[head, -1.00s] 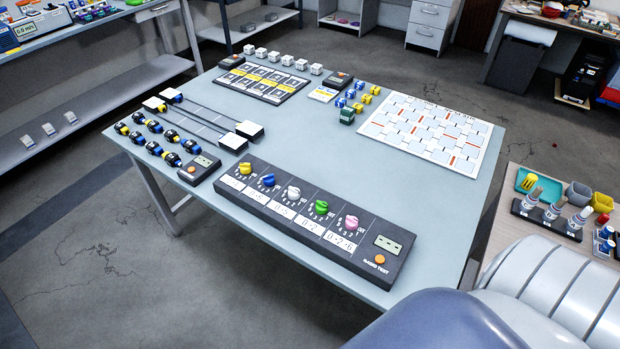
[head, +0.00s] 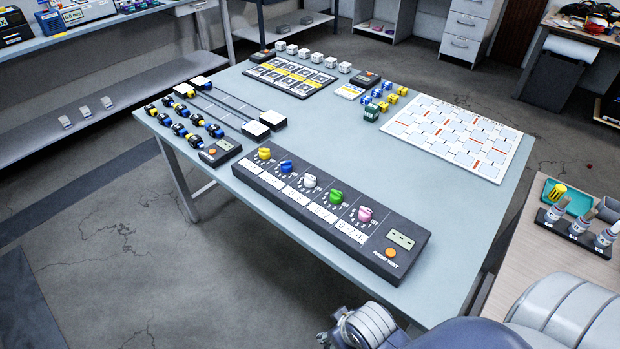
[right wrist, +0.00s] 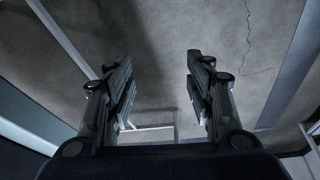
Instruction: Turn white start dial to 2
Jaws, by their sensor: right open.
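The white start dial (head: 309,181) is the middle knob on a dark control panel (head: 395,279) at the near side of the table. Yellow (head: 264,153) and blue (head: 286,167) dials stand to its left, green (head: 336,197) and pink (head: 365,214) to its right. The digits around the white dial are too small to read. My right gripper (right wrist: 160,75) shows in the right wrist view, open and empty, with floor and a table leg behind it. My arm links show at the bottom of the head view. My left gripper is not in view.
The panel has an orange button (head: 390,252) and a small display (head: 401,239). A patterned board (head: 455,136) lies at the right. A side table (head: 520,250) stands close at the right.

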